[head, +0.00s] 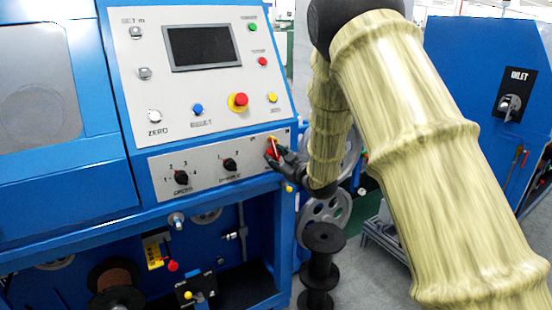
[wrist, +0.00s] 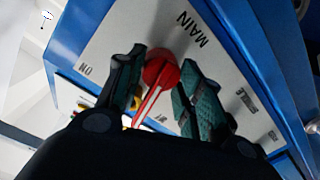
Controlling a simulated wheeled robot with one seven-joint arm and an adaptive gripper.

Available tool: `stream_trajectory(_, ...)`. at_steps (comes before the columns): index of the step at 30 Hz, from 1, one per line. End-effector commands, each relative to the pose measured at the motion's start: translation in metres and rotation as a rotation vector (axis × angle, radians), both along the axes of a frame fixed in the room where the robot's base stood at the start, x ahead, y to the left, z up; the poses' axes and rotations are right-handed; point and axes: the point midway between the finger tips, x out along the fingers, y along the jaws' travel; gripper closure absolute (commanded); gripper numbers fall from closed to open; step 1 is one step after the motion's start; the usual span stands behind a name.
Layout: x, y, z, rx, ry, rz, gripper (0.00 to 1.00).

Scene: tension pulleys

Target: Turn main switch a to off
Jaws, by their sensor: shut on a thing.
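The main switch is a red rotary knob (wrist: 160,72) on a grey panel of a blue machine. In the wrist view it sits between my two fingers, under the lettering "MAIN". Its red handle with a pale stripe points down and slightly left in that view. In the head view the red knob (head: 272,153) is partly hidden by my gripper (head: 275,155), at the right end of the lower panel. My gripper also shows in the wrist view (wrist: 158,80), with its dark fingers closed on the knob. The "ON" label (wrist: 85,69) is left of the knob in the wrist view.
Two black selector knobs (head: 181,177) (head: 229,164) are left of the switch. Above are a screen (head: 202,46), a red and yellow button (head: 238,101) and several small buttons. A black spool (head: 322,240) stands below. A blue cabinet (head: 465,75) is at right.

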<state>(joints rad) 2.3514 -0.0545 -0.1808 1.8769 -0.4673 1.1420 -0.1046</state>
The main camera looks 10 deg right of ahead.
Motion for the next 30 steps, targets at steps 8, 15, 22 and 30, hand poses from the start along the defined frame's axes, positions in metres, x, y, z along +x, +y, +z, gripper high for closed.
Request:
stream_trajectory(8, 0.0, 0.0, 0.0, 0.001, 0.0, 0.0, 0.42)
stream_trajectory(15, -0.001, 0.0, 0.0, 0.001, 0.0, 0.0, 0.42)
stream_trajectory(22, -0.022, -0.008, 0.002, 0.003, 0.001, -0.002, 0.42)
stream_trajectory(30, -0.07, -0.024, 0.004, 0.003, 0.001, -0.002, 0.42)
